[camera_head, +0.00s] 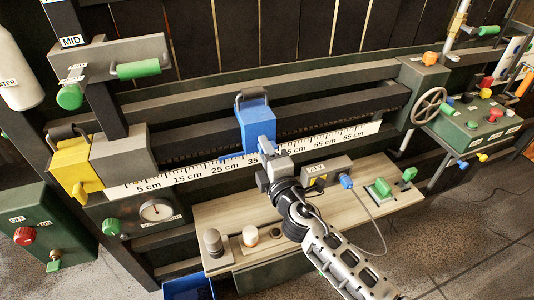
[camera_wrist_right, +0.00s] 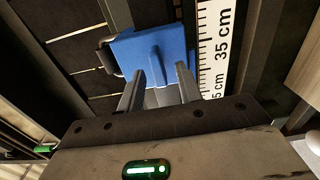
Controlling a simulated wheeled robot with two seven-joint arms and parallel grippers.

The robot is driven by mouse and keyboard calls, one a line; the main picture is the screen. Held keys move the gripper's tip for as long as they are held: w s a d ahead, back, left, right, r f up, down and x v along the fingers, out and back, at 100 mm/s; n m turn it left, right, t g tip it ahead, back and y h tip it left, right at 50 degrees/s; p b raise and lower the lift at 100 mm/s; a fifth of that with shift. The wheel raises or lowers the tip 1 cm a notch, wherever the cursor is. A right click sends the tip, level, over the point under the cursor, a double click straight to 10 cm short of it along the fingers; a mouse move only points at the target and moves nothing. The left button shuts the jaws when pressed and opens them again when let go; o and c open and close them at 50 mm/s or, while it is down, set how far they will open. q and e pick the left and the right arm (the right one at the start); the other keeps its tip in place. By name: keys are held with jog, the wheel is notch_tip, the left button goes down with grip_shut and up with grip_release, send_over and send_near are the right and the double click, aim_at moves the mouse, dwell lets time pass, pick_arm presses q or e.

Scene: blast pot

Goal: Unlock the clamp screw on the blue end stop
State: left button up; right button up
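The blue end stop (camera_head: 256,122) sits on the dark rail above the white centimetre scale, near the 35 cm mark. It also shows in the right wrist view (camera_wrist_right: 178,45), with a raised blue ridge (camera_wrist_right: 156,62) on its near face. A dark curved handle (camera_head: 252,95) is at its top; I cannot tell which part is the clamp screw. My right gripper (camera_head: 266,151) is in front of the stop's lower part. In the right wrist view its fingers (camera_wrist_right: 160,84) are apart, just short of the ridge, with nothing visibly gripped. My left gripper is out of view.
The white scale (camera_head: 205,170) runs along the rail. A yellow block (camera_head: 73,163) stands at its left end. A wooden shelf (camera_head: 240,210) below carries a 24 V box (camera_head: 318,172) with a cable and green blocks (camera_head: 382,187). A handwheel (camera_head: 428,106) is at the right.

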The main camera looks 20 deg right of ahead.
jog(key=s+b, duration=0.4)
jog(key=s, duration=1.2)
jog(key=shift+d, duration=0.25)
jog(key=s+a+f+m+g+y, duration=0.1)
jog(key=s+f+m+g, duration=0.2)
jog(key=f+m, duration=0.4)
jog(key=s+a+f+m+g+y, duration=0.1)
jog(key=s+f+m+g, duration=0.3)
jog(key=m, duration=0.5)
notch_tip(320, 180, down, 3)
jog(key=shift+r+m+y+p, duration=0.1)
jog(key=shift+m+y+p, duration=0.2)
jog(key=shift+y+p, duration=0.15)
